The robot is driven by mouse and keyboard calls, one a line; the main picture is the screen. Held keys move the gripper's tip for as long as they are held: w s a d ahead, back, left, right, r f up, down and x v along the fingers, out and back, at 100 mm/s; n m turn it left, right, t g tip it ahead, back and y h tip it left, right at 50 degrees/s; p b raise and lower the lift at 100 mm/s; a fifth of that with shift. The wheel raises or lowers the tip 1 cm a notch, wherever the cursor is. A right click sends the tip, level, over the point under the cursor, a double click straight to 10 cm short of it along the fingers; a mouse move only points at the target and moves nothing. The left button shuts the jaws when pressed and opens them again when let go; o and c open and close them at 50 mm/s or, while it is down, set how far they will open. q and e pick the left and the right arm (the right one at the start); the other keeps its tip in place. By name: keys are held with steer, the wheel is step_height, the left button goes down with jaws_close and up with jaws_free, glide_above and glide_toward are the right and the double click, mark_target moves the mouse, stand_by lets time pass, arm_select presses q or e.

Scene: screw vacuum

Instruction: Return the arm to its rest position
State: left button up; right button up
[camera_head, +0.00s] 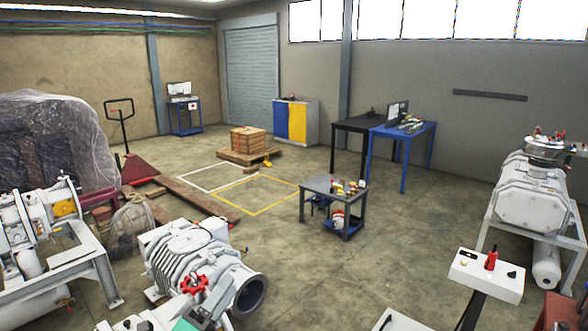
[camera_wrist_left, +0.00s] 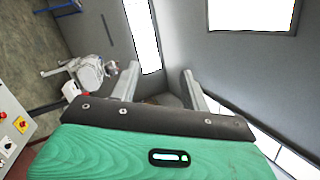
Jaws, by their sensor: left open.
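My left gripper (camera_head: 208,303) shows at the bottom edge of the head view, its green housing partly cut off. It is in front of a grey-white vacuum pump (camera_head: 190,255) with a red handwheel (camera_head: 194,284). In the left wrist view my left gripper (camera_wrist_left: 162,86) has its two grey fingers spread apart, with nothing between them. The wrist is tilted, so the walls and windows appear slanted. Most of the left arm is hidden below the frame. My right arm and gripper show in neither view.
A control box (camera_head: 487,274) stands at the lower right, near a large white pump (camera_head: 532,200). Another pump on a frame (camera_head: 40,230) stands at left. A small grey tool cart (camera_head: 335,187) stands mid-floor, with open concrete around it. A control panel (camera_wrist_left: 12,120) shows in the left wrist view.

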arm_select(q)
steer(key=s+a+f+n+g+y, duration=0.35)
steer(key=a+f+n+y, duration=0.2)
steer(key=f+n, duration=0.35)
steer(key=s+a+f+n+g+y, duration=0.2)
steer(key=s+a+f+n+y, duration=0.2)
steer(key=f+n+y, duration=0.45)
steer(key=s+f+n+g+h, duration=0.1)
steer(key=s+f+n+g, duration=0.4)
steer(key=s, duration=0.5)
steer(key=s+f+n+g+h, duration=0.2)
steer(key=s+f+n+g, duration=0.2)
steer(key=s+f+g, duration=0.5)
step_height(320, 180, down, 39)
steer(key=s+t+b, duration=0.2)
steer(key=s+b, duration=0.1)
steer(key=b, duration=0.6)
steer(key=s+a+f+b, duration=0.1)
steer(key=s+f+b, duration=0.2)
steer(key=s+f, duration=0.6)
steer(key=s+a+f+m+b, duration=0.1)
steer(key=s+f+b, duration=0.3)
steer(key=s+f, duration=0.5)
step_height(320, 180, down, 7)
steer(key=shift+a+f+g+y, duration=0.15)
steer(key=shift+a+g+y, duration=0.25)
steer(key=shift+a, duration=0.4)
steer(key=shift+c, duration=1.2)
steer(key=shift+s, duration=0.2)
